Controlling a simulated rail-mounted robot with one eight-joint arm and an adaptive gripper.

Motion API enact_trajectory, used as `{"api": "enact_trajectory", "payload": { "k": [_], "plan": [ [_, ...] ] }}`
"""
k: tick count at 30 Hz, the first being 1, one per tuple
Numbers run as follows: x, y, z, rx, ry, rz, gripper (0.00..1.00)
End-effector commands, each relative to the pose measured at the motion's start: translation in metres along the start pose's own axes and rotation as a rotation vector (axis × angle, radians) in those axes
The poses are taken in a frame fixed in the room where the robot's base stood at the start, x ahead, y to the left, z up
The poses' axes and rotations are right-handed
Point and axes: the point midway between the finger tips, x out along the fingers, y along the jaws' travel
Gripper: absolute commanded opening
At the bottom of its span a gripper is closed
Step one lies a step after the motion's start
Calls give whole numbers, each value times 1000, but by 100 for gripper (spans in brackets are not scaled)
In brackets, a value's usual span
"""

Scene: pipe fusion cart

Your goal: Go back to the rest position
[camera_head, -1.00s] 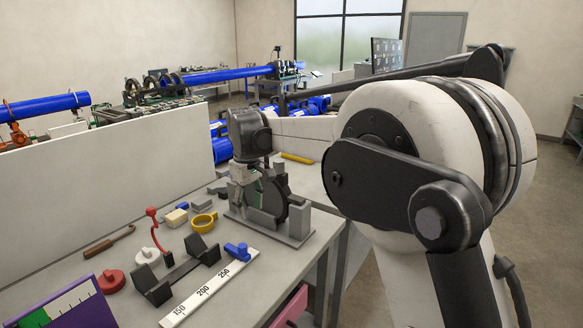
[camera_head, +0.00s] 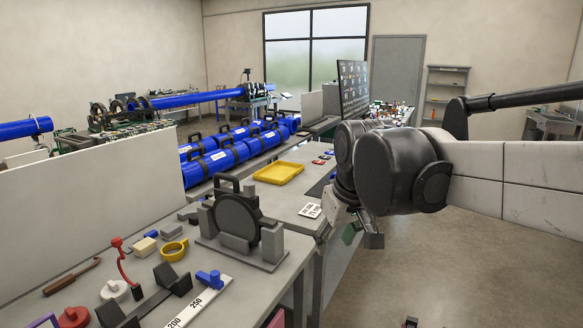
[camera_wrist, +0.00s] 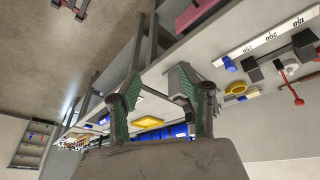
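My gripper (camera_head: 361,235) hangs at the end of my arm, right of the workbench (camera_head: 318,225) and beyond its right edge in the head view. In the wrist view its two green-padded fingers (camera_wrist: 163,88) stand apart with nothing between them. A black disc-shaped fixture with a handle (camera_head: 236,218) stands upright on the bench, well left of the gripper and not touched by it.
The bench holds a yellow ring (camera_head: 173,249), a white ruler (camera_head: 208,303), a red knob (camera_head: 73,317) and a wooden-handled tool (camera_head: 72,277).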

Motion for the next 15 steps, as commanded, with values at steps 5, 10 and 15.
{"api": "enact_trajectory", "payload": {
  "k": [5, 10, 15],
  "plan": [
    [-9, 16, 57, 102, 54, 33, 40],
    [-11, 25, 108, 197, 108, 64, 40],
    [-6, 29, 158, 288, 163, 94, 40]
  ]
}}
